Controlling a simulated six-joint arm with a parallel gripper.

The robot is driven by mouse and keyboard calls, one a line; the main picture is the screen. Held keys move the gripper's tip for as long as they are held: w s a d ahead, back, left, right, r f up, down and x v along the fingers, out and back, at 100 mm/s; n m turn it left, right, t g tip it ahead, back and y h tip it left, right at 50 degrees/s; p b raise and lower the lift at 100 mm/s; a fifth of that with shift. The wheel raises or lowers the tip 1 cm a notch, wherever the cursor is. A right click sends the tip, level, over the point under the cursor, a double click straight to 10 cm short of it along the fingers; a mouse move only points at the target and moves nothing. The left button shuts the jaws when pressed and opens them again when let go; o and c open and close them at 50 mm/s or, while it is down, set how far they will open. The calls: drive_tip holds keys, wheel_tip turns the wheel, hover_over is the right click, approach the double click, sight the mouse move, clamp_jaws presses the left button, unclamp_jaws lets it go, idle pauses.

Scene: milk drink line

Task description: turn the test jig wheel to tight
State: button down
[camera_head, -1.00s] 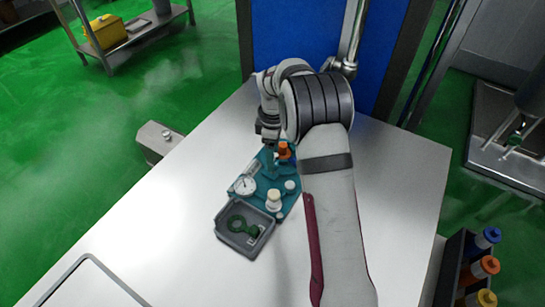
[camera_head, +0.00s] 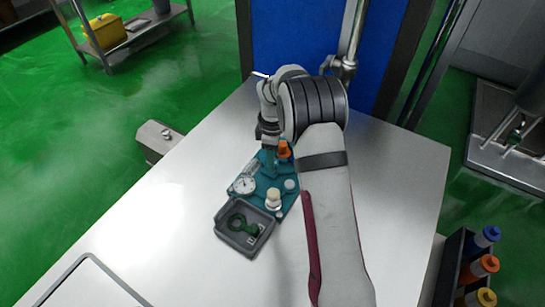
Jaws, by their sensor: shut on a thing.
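The test jig is a teal plate (camera_head: 262,203) on the white table, with a round white gauge (camera_head: 244,185), a cream knob (camera_head: 273,196) and an orange part (camera_head: 284,149) at its back. My gripper (camera_head: 269,148) is at the back end of the teal plate, just left of the orange part. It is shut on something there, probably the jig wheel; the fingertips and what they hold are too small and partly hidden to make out. I cannot read the wheel's position or the gauge needle.
A grey tray (camera_head: 222,237) with a dark green ring-ended part (camera_head: 240,223) stands at the plate's front. A tray rim (camera_head: 60,277) lies at the front left. A rack (camera_head: 455,270) of coloured-cap bottles is at the right. The table's right side is clear.

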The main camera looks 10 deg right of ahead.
drive_tip(key=m, duration=1.8)
drive_tip(key=shift+m, duration=0.6)
idle(0.4)
drive_tip(key=shift+c, duration=2.3)
unclamp_jaws()
